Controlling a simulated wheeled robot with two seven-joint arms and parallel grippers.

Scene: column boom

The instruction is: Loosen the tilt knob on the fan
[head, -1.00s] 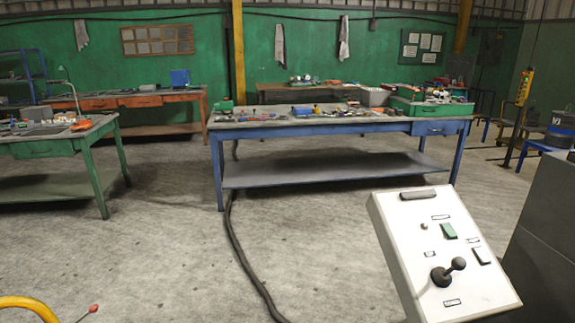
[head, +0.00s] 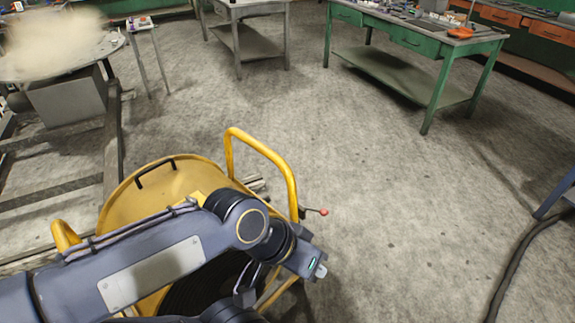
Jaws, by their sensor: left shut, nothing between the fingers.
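The fan is a yellow drum (head: 125,195) at the lower left, with a yellow tube frame (head: 265,150) and a dark handle on its top. A thin lever with a red ball end (head: 323,211) sticks out to the right from the frame; I take it to be the tilt knob. My left arm crosses in front of the fan and hides much of it. My left gripper (head: 319,269) is shut and empty, below the red ball in the picture and apart from it. My right gripper is out of view.
A green workbench (head: 400,80) and a grey table (head: 250,45) stand at the back. A round table (head: 75,70) with a pale blurred mass stands upper left. A dark cable (head: 515,270) lies on the floor at right. The floor right of the fan is clear.

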